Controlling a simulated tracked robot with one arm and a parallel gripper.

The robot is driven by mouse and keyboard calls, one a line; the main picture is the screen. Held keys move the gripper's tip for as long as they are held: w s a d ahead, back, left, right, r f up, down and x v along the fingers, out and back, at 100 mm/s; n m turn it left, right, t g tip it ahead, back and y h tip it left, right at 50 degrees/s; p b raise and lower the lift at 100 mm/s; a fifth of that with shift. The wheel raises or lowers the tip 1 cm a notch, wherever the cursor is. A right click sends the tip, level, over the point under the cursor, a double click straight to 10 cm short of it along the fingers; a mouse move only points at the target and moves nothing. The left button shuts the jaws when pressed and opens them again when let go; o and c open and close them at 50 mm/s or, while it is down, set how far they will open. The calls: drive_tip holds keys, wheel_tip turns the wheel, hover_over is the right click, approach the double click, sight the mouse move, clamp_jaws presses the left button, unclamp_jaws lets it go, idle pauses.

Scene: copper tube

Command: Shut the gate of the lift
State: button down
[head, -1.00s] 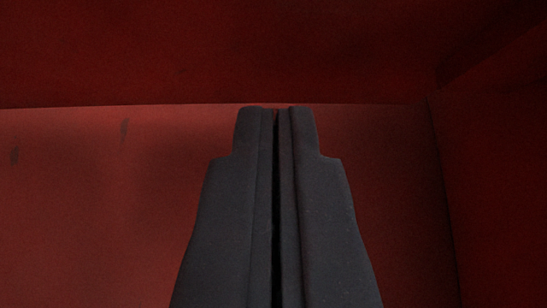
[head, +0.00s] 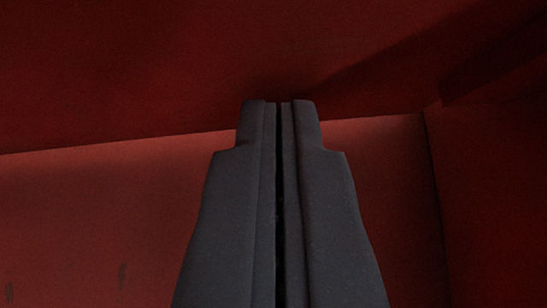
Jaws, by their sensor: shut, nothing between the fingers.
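My gripper (head: 280,103) is in the middle of the head view, its two dark grey fingers side by side with only a thin dark slit between them. It is shut and holds nothing. Its tips overlap the lower part of a dark red panel (head: 180,75) that fills the top of the view. I cannot tell whether the tips touch it. I cannot tell for sure which of the red surfaces is the lift's gate.
A lighter red surface (head: 90,215) with a few dark marks lies below the dark panel. A red wall (head: 495,190) stands close on the right and meets the other surfaces at a corner. A shadow crosses the upper right.

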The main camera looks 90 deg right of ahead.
drive_tip(key=shift+s+d+r, duration=0.15)
drive_tip(key=shift+d, duration=0.25)
drive_tip(key=shift+s+d+r, duration=0.1)
drive_tip(key=shift+s+d, duration=0.05)
drive_tip(key=shift+d, duration=0.25)
drive_tip(key=shift+w+a+f+b, duration=0.15)
drive_tip(key=shift+a+f+b, duration=0.2)
drive_tip(key=shift+a+b, duration=0.55)
drive_tip(key=a+b, duration=0.2)
drive_tip(key=a, duration=0.1)
drive_tip(key=shift+a, duration=0.1)
drive_tip(key=s+a+r+n+t+y+b, duration=0.25)
drive_tip(key=a+r+n+t, duration=0.55)
drive_tip(key=a+r, duration=1.15)
drive_tip(key=s+a+r+n+t+y+b, duration=0.1)
drive_tip(key=s+a+r+n+t+y, duration=0.2)
drive_tip(key=a, duration=0.4)
drive_tip(key=s+a+r+n+t+y+b, duration=0.1)
drive_tip(key=s+a+r+n+t+y, duration=0.3)
drive_tip(key=s+a+r+n, duration=0.2)
drive_tip(key=shift+s+a+r+n, duration=0.2)
drive_tip(key=shift+s+a+n, duration=0.4)
drive_tip(key=shift+a, duration=0.4)
